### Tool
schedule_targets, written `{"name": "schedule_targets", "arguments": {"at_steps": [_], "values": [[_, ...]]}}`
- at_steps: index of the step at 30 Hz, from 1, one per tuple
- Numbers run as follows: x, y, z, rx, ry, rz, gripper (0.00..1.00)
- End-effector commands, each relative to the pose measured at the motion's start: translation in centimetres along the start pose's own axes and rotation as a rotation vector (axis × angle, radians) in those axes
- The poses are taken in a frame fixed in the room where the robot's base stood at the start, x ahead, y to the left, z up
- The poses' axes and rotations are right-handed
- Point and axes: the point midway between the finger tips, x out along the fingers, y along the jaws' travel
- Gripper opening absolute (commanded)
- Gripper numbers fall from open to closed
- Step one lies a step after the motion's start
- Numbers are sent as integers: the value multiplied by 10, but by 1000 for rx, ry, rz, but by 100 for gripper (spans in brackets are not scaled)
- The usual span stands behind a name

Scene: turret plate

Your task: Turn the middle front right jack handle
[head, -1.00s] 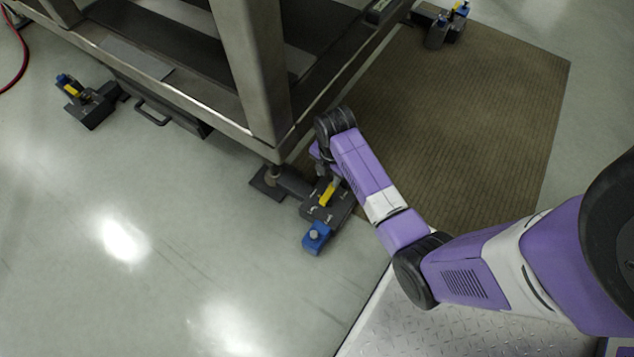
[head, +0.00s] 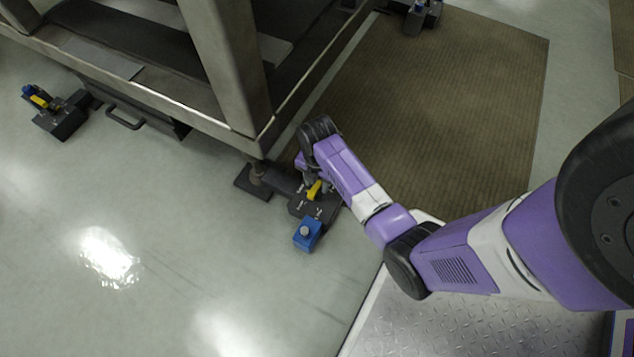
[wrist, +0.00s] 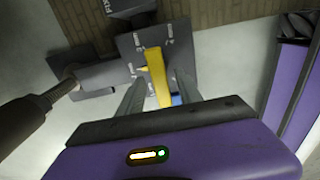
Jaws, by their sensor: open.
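The front right jack (head: 325,210) is a dark block on the floor at the table's near corner, with a blue knobbed part (head: 307,235) at its near end. Its yellow handle (head: 314,190) sits on top among white markings. In the wrist view the yellow handle (wrist: 157,76) stands between the two grey fingers of my gripper (wrist: 157,92), on the labelled dark plate (wrist: 183,50). The fingers are open, one on each side, with gaps visible. I cannot tell whether either touches it. In the head view my wrist hides most of the gripper.
The heavy metal table frame (head: 225,75) stands just behind the jack, its leg on a dark foot pad (head: 254,182). Another jack (head: 58,115) is at the left, and one more (head: 422,15) at the top. A brown mat (head: 450,110) lies right of the frame. Floor at the lower left is clear.

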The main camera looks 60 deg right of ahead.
Motion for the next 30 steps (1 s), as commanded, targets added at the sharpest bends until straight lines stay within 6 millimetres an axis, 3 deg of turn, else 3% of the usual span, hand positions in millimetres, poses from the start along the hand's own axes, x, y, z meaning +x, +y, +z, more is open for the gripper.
{"name": "schedule_targets", "arguments": {"at_steps": [4,9,11,22,30], "values": [[-1,0,0,0,0,0,42],[-1,0,0,1,0,0,8],[-1,0,0,1,0,0,0],[-3,-1,0,33,1,-3,0],[-6,-1,0,185,2,-4,0]]}}
